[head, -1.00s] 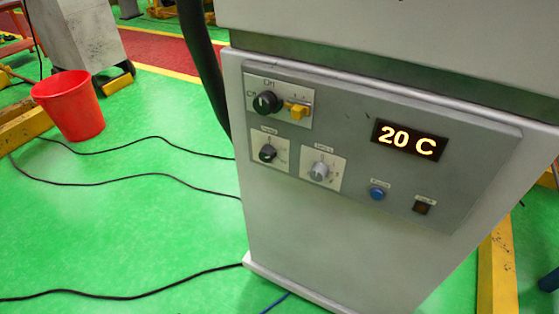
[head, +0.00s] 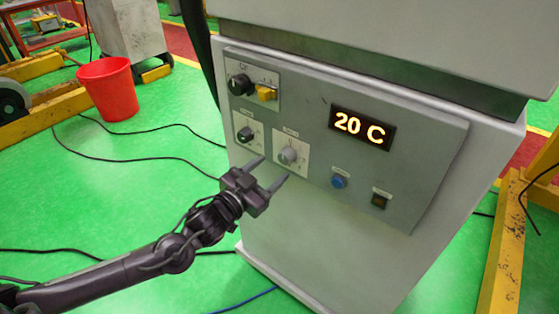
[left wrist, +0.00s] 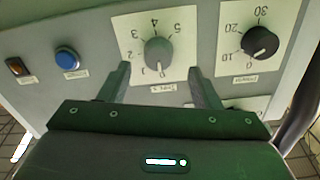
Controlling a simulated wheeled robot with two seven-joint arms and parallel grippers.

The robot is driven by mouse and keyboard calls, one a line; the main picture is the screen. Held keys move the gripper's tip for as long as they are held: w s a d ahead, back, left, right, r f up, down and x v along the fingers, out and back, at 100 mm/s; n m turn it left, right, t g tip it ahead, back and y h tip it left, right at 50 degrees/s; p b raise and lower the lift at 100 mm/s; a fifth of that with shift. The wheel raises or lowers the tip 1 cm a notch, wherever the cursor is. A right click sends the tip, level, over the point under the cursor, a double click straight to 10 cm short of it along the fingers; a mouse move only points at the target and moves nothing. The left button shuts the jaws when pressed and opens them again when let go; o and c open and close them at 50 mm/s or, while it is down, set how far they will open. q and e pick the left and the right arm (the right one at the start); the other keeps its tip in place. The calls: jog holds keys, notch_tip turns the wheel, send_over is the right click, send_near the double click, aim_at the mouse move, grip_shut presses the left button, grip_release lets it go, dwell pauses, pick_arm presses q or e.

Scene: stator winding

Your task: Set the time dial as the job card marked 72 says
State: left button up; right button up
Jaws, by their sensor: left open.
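The time dial is a grey knob (head: 288,156) on a white plate on the machine's front panel. My left gripper (head: 274,168) is open and empty, just in front of and below the knob. In the left wrist view its fingers (left wrist: 160,78) stand on either side of the knob, apart from it. No job card shows in any view. My right gripper is out of view.
A black knob (head: 245,134) with a scale of tens sits beside the dial. Above are a larger black knob (head: 240,84) and a yellow switch (head: 266,93). A blue button (head: 338,182), a dark switch (head: 379,200) and a display (head: 361,128) reading 20 C are to the right.

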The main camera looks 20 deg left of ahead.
aim_at(283, 160)
pick_arm(q)
jog(key=x, duration=0.3)
jog(key=shift+w+d+r, duration=0.1)
jog(key=shift+w+d, duration=0.15)
jog(key=shift+w, duration=0.1)
jog(key=shift+w+d, duration=0.15)
jog(key=shift+w, duration=0.3)
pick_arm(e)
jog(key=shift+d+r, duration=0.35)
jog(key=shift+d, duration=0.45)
pick_arm(q)
jog(key=c, duration=1)
